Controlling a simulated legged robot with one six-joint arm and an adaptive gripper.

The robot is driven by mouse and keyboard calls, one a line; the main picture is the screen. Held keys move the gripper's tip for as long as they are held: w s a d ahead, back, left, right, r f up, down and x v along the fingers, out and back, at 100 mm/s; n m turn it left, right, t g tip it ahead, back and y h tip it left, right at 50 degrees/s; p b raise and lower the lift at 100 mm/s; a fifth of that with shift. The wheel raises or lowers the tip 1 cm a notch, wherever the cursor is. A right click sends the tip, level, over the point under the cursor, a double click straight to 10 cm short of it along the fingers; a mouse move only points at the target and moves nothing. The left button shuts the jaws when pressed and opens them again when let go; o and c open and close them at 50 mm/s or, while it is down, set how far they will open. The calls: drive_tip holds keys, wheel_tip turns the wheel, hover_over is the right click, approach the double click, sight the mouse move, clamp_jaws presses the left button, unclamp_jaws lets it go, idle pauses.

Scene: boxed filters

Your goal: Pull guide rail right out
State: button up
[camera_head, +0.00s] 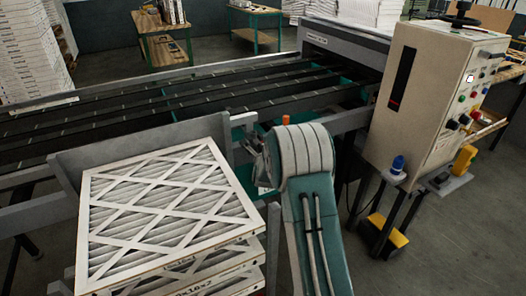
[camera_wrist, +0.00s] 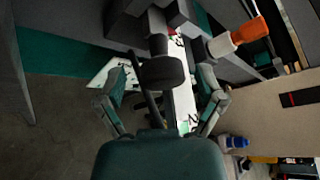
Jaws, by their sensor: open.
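My gripper (camera_head: 256,160) is at the conveyor's near side, just right of the stack of framed filters (camera_head: 165,200). In the wrist view my gripper (camera_wrist: 163,76) is open, its two fingers spread on either side of a dark rod with a rounded black end (camera_wrist: 163,72). I cannot tell whether they touch it. An orange-tipped handle (camera_wrist: 240,35) is right of the fingers; its orange tip also shows in the head view (camera_head: 286,119). Grey guide plates stand around the filters, one at their right (camera_head: 273,235). I cannot tell for certain which part is the right guide rail.
The conveyor (camera_head: 170,95) with dark belts runs behind my arm. A beige control cabinet (camera_head: 425,100) stands close on the right, with a blue-capped object (camera_head: 397,165) and yellow pedals (camera_head: 388,230) below. Open floor lies at the lower right.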

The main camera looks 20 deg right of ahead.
drive_tip(key=shift+w+d+f, duration=0.15)
drive_tip(key=shift+w+d, duration=0.1)
drive_tip(key=shift+w, duration=0.3)
clamp_jaws()
drive_tip(key=shift+s+f, duration=0.1)
drive_tip(key=shift+s, duration=0.05)
